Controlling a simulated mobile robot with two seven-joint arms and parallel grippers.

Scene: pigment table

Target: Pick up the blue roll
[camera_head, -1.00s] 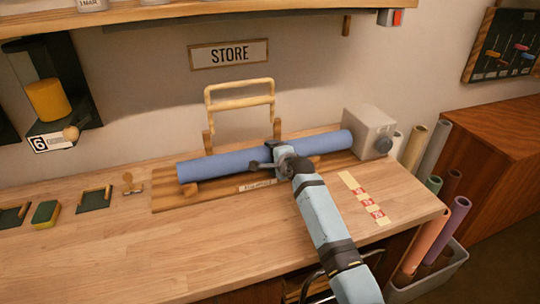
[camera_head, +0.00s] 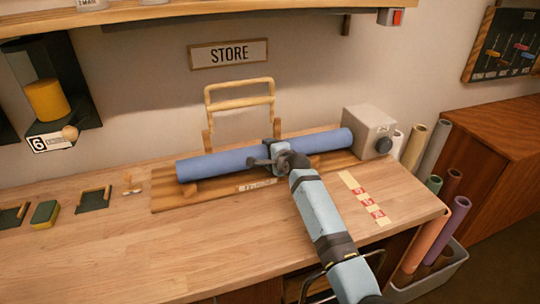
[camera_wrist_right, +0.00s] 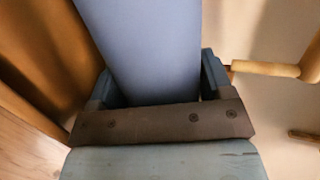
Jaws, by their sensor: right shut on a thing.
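The blue roll (camera_head: 225,163) lies lengthwise over a wooden stand (camera_head: 165,190) at the back of the table. My right gripper (camera_head: 278,155) is shut on the roll near its middle. In the right wrist view the blue roll (camera_wrist_right: 145,50) runs between the two fingers of the gripper (camera_wrist_right: 158,85). The roll looks level and close to the stand; I cannot tell whether it still touches its supports. The left gripper is not in view.
A grey box with a dark knob (camera_head: 370,132) stands at the roll's right end. A wooden frame (camera_head: 240,100) rises behind the roll. A bin (camera_head: 440,270) with several coloured rolls is at the lower right. The front left of the table (camera_head: 120,255) is clear.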

